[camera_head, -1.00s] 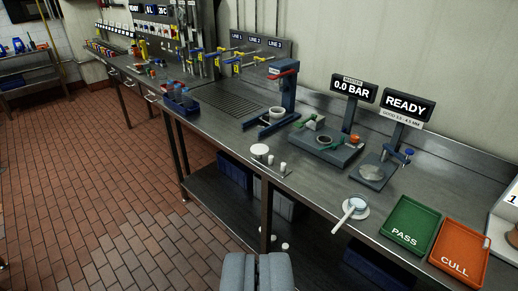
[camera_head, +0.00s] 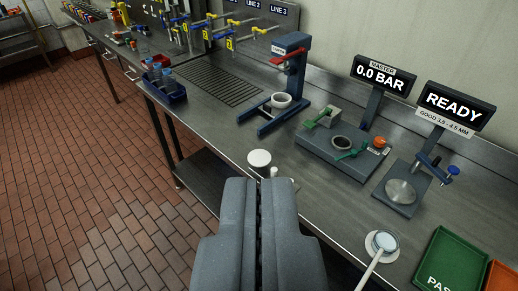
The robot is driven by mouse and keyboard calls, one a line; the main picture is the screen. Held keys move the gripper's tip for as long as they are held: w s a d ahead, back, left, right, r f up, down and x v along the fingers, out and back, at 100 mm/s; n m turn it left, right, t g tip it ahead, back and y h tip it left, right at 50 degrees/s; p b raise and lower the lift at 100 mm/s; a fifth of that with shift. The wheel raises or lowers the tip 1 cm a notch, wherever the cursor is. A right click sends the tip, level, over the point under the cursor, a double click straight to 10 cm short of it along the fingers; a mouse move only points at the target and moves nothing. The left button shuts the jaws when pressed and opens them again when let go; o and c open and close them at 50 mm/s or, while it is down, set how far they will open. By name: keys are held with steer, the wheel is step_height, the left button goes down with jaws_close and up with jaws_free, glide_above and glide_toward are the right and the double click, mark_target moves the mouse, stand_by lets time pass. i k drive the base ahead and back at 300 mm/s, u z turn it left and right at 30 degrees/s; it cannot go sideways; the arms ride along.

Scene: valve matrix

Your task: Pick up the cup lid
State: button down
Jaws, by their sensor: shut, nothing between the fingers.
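A round white piece with a flat top (camera_head: 259,157), which looks like the cup lid, sits near the front edge of the steel bench. I cannot tell whether it is a lid alone or a lidded cup. My gripper (camera_head: 258,184) is shut and empty, its two grey fingers side by side. In the picture its tips are just below the white piece, with no visible contact. A small white peg (camera_head: 274,172) shows beside the tips; the fingers hide part of the bench there. A white cup (camera_head: 281,100) stands in the blue press (camera_head: 292,65).
A grey fixture (camera_head: 343,150) with green clamps and a gauge stand (camera_head: 401,192) are to the right. A white dish with a handled tool (camera_head: 382,241) and a green tray (camera_head: 450,262) lie at lower right. A blue bottle bin (camera_head: 163,85) is at left.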

mark_target(259, 158)
steer(key=u, duration=0.55)
steer(key=i, duration=1.35)
steer(key=z, duration=0.3)
